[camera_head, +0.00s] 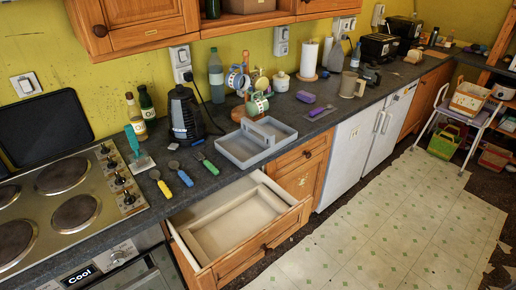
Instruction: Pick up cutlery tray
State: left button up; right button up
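A grey plastic tray (268,153) with a raised handle lies on the dark worktop, above the open drawer; it looks like the cutlery tray and appears empty. The drawer (277,239) below it is pulled out. Inside the drawer is a beige rectangular insert or recess (238,222); I cannot tell whether it is a separate piece. Neither of my grippers shows in the head view.
Yellow-, blue- and green-handled utensils (181,175) lie left of the tray. A hob (62,177) is at left. The tiled floor (370,220) in front is clear.

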aim_at(246, 147)
jog(key=k+u, duration=0.1)
jog(key=u, duration=0.25)
jog(key=k+u, duration=0.1)
jog(key=u, duration=0.25)
jog(key=k+j+u, duration=0.1)
jog(key=u, duration=0.25)
jog(key=l+u, duration=0.6)
jog(key=l, duration=1.15)
